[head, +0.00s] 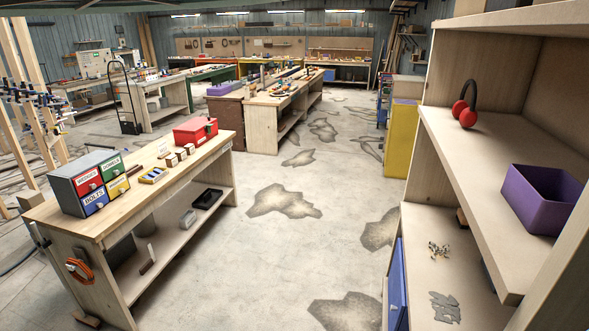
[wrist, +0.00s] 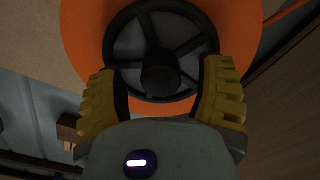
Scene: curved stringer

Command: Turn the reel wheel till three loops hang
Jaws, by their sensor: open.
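In the wrist view a black spoked reel wheel (wrist: 160,78) with a round hub sits in front of an orange disc (wrist: 78,40). My gripper (wrist: 159,68) is open, with one yellow ridged finger on each side of the wheel's lower part. I cannot tell whether the fingers touch the rim. In the head view an orange reel-like thing (head: 80,270) with a dark part is on the near end of the left workbench. My gripper does not show there, so I cannot tell whether it is the same reel. No hanging loops can be made out.
A thin orange strand (wrist: 286,12) runs off at the upper right of the wrist view. The workbench (head: 120,212) carries labelled drawers (head: 90,182) and a red box (head: 195,130). A shelf unit (head: 470,150) stands at right. Patched floor between them is clear.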

